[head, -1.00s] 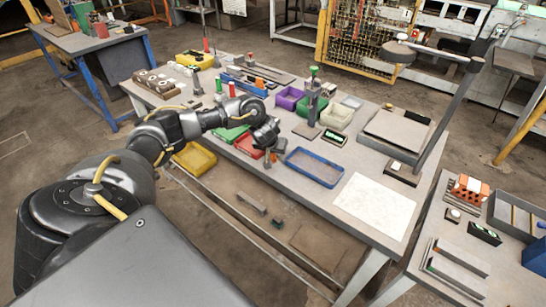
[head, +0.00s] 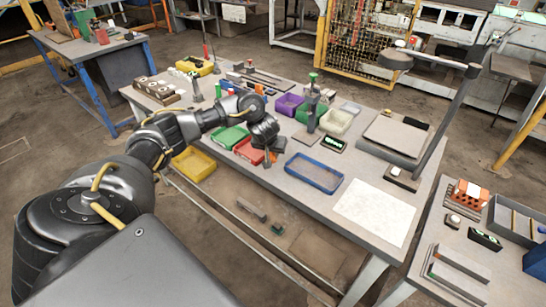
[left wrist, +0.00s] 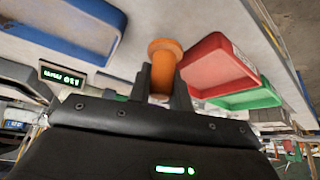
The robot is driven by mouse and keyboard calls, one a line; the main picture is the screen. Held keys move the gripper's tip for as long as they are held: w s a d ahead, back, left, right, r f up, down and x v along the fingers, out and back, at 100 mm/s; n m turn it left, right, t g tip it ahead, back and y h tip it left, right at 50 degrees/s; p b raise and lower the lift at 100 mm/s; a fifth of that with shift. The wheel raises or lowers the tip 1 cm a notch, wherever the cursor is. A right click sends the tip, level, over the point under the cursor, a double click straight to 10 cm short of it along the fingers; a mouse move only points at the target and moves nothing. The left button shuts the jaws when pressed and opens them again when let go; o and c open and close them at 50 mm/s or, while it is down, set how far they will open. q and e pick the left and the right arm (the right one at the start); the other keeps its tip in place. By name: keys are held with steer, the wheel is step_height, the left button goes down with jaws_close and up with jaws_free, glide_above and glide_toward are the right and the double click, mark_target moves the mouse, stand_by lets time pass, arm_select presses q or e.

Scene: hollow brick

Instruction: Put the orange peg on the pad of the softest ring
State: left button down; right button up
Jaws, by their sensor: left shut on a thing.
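My left gripper (head: 267,160) hangs over the front edge area of the main table, beside the red tray. My right gripper is out of view.
The red tray (head: 244,152), green tray (head: 230,138) and blue tray (head: 314,187) lie near the hand. A green-topped post (head: 312,103) and small display (head: 332,144) stand behind. A white sheet (head: 376,211) lies flat on the right. A lamp arm (head: 445,110) rises at the right edge.

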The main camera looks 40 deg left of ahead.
arm_select(q)
steer(key=s+d+r+p, duration=0.9)
steer(key=d+r+p, duration=0.1)
steer(key=p, duration=0.2)
steer(key=shift+s+d, duration=0.2)
steer(key=shift+s, duration=0.15)
